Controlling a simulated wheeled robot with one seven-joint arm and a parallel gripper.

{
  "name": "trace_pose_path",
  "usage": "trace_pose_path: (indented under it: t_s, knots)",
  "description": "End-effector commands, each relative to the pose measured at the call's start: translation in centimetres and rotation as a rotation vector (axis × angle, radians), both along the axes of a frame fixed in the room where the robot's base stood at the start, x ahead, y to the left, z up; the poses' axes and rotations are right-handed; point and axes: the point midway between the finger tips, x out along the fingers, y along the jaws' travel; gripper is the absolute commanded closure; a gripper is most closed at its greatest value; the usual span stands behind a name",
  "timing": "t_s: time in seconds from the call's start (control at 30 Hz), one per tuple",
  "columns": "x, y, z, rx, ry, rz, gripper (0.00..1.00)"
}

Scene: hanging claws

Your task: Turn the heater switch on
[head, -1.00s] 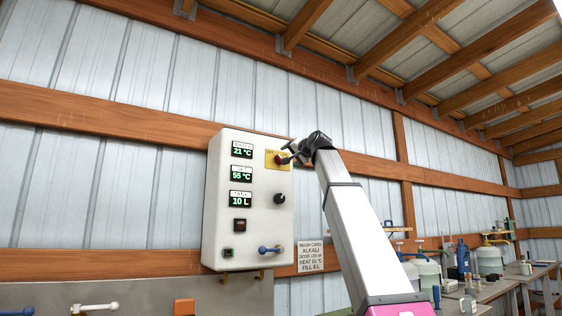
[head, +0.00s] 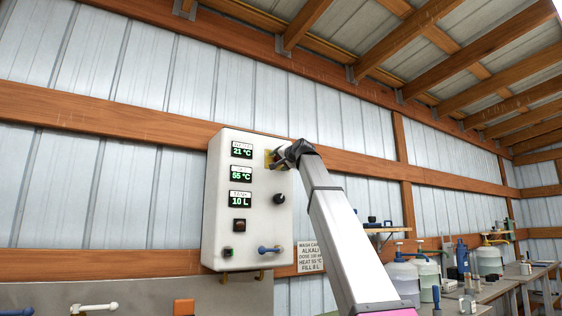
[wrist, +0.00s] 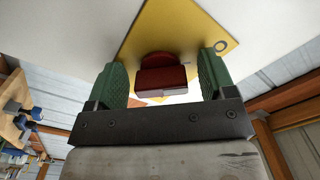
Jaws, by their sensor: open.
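A white control box (head: 222,228) hangs on the wall in the head view. A red switch knob (wrist: 165,78) sits on a yellow plate (wrist: 190,22) in the wrist view. The plate also shows at the box's upper right in the head view (head: 268,154), where my gripper (head: 281,158) hides the knob. In the wrist view my gripper (wrist: 163,72) is open, with one green finger on each side of the knob and gaps between. I cannot read a heater label on the knob.
Below the plate is a black knob (head: 279,199). A sign (head: 310,258) hangs right, behind my arm.

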Motion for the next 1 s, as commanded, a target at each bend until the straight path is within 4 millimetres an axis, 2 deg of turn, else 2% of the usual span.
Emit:
trace_pose_path:
  t_s: [0.07,0.17,0.2,0.27,0.47,0.8,1.0]
  knots:
    - [-0.01,-0.02,-0.02,0.0,0.0,0.0,0.23]
    - [-0.01,-0.02,-0.02,0.0,0.0,0.0,0.53]
    - [-0.01,-0.02,-0.01,0.0,0.0,0.0,0.66]
    - [-0.02,-0.03,-0.01,0.0,0.0,0.0,0.82]
    - [-0.03,-0.01,0.02,0.044,0.03,0.0,0.82]
    - [-0.09,0.09,0.23,0.355,0.241,0.001,0.82]
    - [-0.1,0.12,0.27,0.435,0.296,0.0,0.82]
